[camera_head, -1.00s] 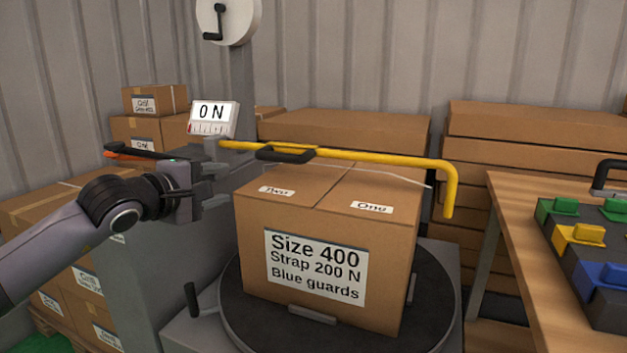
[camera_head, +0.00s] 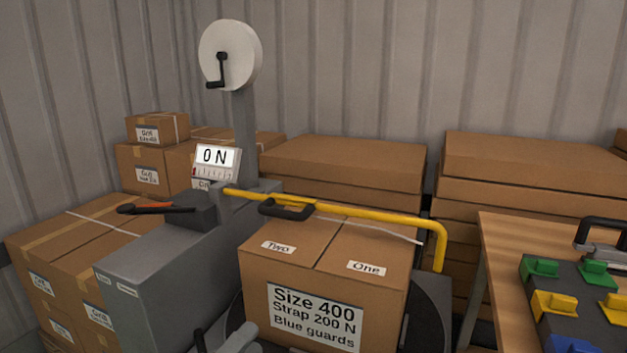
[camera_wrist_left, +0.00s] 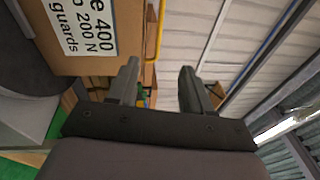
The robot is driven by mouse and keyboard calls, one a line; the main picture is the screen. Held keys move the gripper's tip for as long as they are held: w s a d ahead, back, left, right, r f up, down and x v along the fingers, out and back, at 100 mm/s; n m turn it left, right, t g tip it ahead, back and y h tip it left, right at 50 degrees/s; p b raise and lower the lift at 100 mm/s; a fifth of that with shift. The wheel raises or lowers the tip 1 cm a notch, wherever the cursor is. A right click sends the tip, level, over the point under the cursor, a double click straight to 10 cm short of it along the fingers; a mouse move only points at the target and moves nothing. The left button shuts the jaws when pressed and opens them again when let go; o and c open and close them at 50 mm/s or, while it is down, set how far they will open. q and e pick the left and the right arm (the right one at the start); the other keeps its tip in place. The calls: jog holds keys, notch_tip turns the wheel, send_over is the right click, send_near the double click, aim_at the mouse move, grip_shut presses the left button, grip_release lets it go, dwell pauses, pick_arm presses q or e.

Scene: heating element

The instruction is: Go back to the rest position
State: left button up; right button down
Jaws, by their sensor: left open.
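My left gripper (camera_wrist_left: 159,68) shows in the left wrist view with its two dark fingers apart and nothing between them. The labelled cardboard box is beyond it at the upper left of that view, apart from the fingers. In the head view only a grey rounded piece, which seems to be part of my left arm, shows at the bottom edge in front of the box. My right gripper is in neither view.
The box (camera_head: 300,268) stands on a dark turntable (camera_head: 428,300) under a yellow bar (camera_head: 385,222). A strap machine with a 0 N display (camera_head: 215,158) stands left. A wooden table (camera_head: 505,250) with coloured guards is right. Stacked cartons (camera_head: 345,160) line the wall.

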pick_arm(q)
jog(key=s+a+f+n+g+y+p, duration=0.3)
jog(key=s+f+n, duration=0.3)
jog(key=s+n, duration=0.4)
jog(key=s+a+f+n+g+y+p, duration=0.3)
jog(key=s+a+f+n+y+p, duration=0.2)
jog(key=s+n, duration=0.5)
notch_tip(320, 180, down, 2)
jog(key=a+n, duration=0.1)
jog(key=n, duration=0.1)
jog(key=shift+a+f+n, duration=0.15)
jog(key=shift+f+n, duration=0.1)
jog(key=shift+n, duration=0.15)
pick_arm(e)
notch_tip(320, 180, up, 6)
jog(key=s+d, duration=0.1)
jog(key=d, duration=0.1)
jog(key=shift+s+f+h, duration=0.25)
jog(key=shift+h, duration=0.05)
pick_arm(q)
jog(key=shift+w, duration=0.1)
